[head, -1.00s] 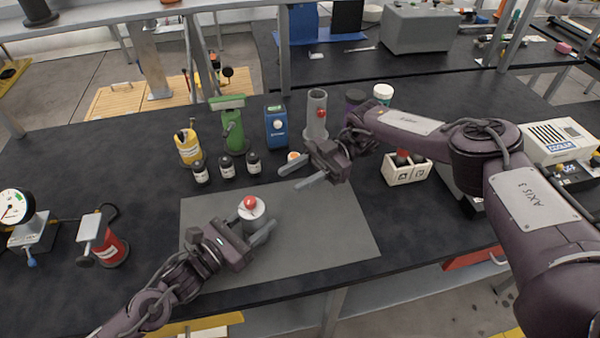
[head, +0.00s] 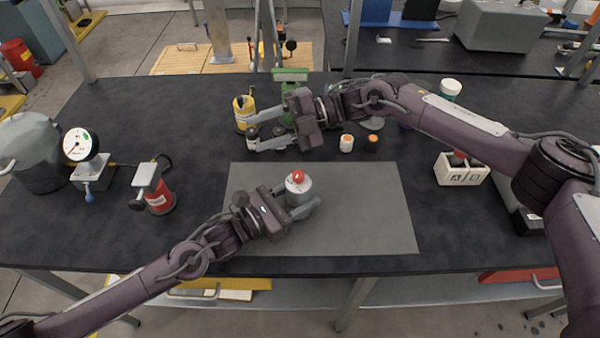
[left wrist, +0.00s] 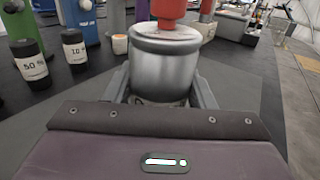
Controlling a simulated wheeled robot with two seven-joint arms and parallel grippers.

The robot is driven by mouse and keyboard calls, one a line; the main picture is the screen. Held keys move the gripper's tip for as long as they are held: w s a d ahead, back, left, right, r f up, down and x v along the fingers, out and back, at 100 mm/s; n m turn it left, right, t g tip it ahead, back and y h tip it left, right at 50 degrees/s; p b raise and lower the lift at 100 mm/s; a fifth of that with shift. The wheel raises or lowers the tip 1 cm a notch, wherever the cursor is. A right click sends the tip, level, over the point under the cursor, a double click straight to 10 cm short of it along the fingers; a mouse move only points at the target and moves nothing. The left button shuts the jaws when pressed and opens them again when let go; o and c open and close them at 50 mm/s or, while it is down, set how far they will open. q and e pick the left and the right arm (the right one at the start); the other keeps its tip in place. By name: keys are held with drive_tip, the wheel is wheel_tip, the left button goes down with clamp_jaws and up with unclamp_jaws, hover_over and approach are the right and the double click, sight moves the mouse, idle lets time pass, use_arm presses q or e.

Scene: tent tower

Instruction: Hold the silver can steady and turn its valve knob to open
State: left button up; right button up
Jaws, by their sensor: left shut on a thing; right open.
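The silver can (head: 299,193) stands upright on the grey mat. A round red valve knob (head: 298,176) sits on its top. My left gripper (head: 300,204) is shut on the can's body, with one finger along its near side. In the left wrist view the can (left wrist: 163,70) is between the two fingers, and the red knob (left wrist: 168,10) is cut off by the top edge. My right gripper (head: 257,134) is open and empty, beyond the can and to its left, in front of the bottles. It is apart from the knob.
The grey mat (head: 365,215) is otherwise clear. Behind it stand a yellow bottle (head: 242,112), a green stand (head: 290,76) and small jars (head: 347,143). A red canister (head: 160,199) and a dial gauge (head: 80,146) are on the left. A white caddy (head: 462,172) is on the right.

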drive_tip(key=s+a+r+n+t+y, duration=0.1)
drive_tip(key=s+a+r+t+y, duration=0.15)
drive_tip(key=s+r, duration=0.3)
drive_tip(key=s+a+r+n+t+y, duration=0.1)
drive_tip(key=s+r+t+y, duration=0.25)
drive_tip(key=r, duration=0.25)
use_arm(q)
drive_tip(key=shift+s, duration=0.1)
use_arm(e)
drive_tip(key=m+t+h, duration=1.5)
drive_tip(key=m, duration=1.7)
approach(301, 180)
drive_tip(key=shift+y, duration=0.4)
drive_tip(key=x, duration=1.1)
drive_tip(key=shift+w+d+f, duration=0.2)
drive_tip(key=shift+c, duration=0.4)
